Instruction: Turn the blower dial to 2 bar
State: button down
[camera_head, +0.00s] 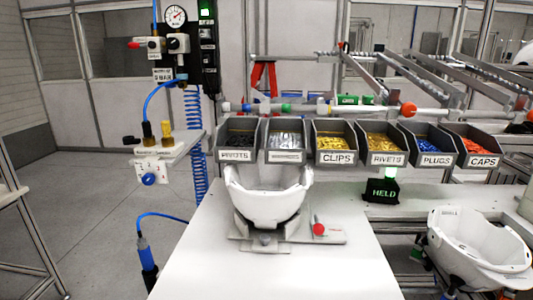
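A blue dial knob (149,179) sits on the front of a pale bracket unit (165,156) at the left of the head view. Small marks show above the knob, too small to read, and I cannot tell its setting. A round white pressure gauge (175,16) with a red needle is higher up on the post; its reading is too small to make out. My gripper is not in view, and nothing visible touches the knob.
A white helmet shell (267,195) sits in a fixture on the white table (280,272). Labelled bins (336,142) stand behind it. A blue hose (160,215) leads to a blue-and-black tool (145,255). Another shell (478,245) is at lower right. The floor at left is mostly open.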

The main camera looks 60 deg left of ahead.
aim_at(148, 179)
jog(key=u, duration=3.6)
jog(key=i, duration=0.55)
jog(key=z, duration=2.25)
